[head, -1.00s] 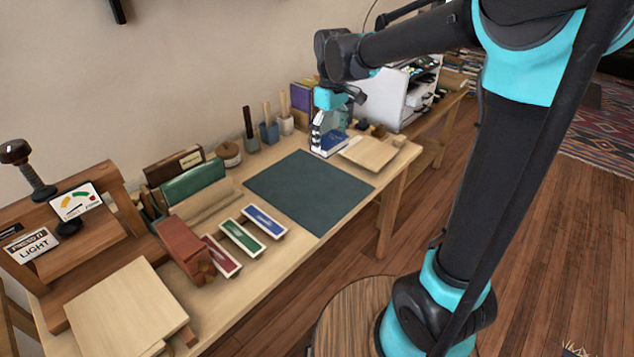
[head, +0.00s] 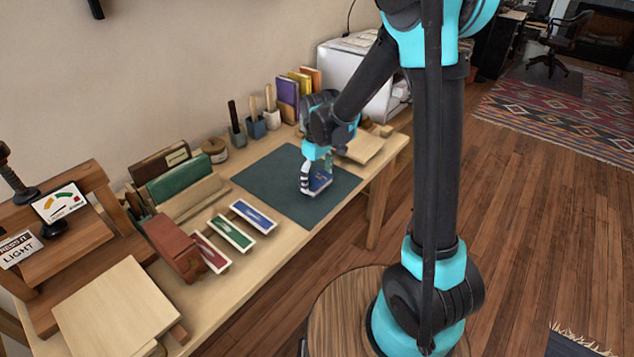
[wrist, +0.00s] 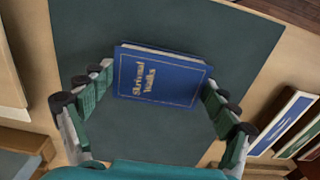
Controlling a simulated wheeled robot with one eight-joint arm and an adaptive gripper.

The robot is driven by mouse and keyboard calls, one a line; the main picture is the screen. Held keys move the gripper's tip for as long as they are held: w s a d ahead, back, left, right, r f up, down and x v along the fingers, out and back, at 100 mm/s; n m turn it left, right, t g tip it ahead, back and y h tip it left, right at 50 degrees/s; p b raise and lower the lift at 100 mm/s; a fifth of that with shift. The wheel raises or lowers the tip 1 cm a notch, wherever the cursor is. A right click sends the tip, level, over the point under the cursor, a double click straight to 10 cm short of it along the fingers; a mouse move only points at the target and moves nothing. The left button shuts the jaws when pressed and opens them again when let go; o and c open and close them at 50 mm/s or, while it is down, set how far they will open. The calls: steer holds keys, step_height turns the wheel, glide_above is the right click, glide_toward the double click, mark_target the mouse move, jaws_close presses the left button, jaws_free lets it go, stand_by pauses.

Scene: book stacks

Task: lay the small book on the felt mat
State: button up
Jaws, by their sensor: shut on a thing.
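The small book (wrist: 160,78) is blue with gold lettering on its cover. In the wrist view it lies between the two fingers of my gripper (wrist: 155,92), which are shut on its left and right edges. The book also shows in the head view (head: 320,180), partly hidden by my gripper (head: 316,178). The dark green felt mat (head: 265,185) lies flat on the table, and the book is over its right part. The mat fills much of the wrist view (wrist: 215,40) behind the book. I cannot tell whether the book touches the mat.
Three narrow boxes, red (head: 211,252), green (head: 231,233) and blue (head: 253,216), lie left of the mat. Tool pots (head: 256,127) and upright books (head: 289,98) stand at the back. A pale board (head: 361,149) lies right of the mat. The mat's left part is clear.

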steer(key=shift+f, duration=0.7)
steer(key=shift+f, duration=0.1)
steer(key=o, duration=1)
step_height(320, 180, up, 12)
steer(key=s+d+f+m+t, duration=0.1)
steer(key=s+d+f+m, duration=0.1)
steer(key=s+d, duration=0.3)
steer(key=s+d+f+m+t, duration=0.1)
steer(key=s+d+f+m, duration=0.2)
steer(key=s+d+m, duration=0.2)
steer(key=s+d+f+m+t, duration=0.2)
steer(key=s+d, duration=0.4)
steer(key=d, duration=0.4)
steer(key=shift+s+d+f+m, duration=0.3)
steer(key=shift+s+f+m, duration=0.15)
steer(key=shift+m, duration=0.25)
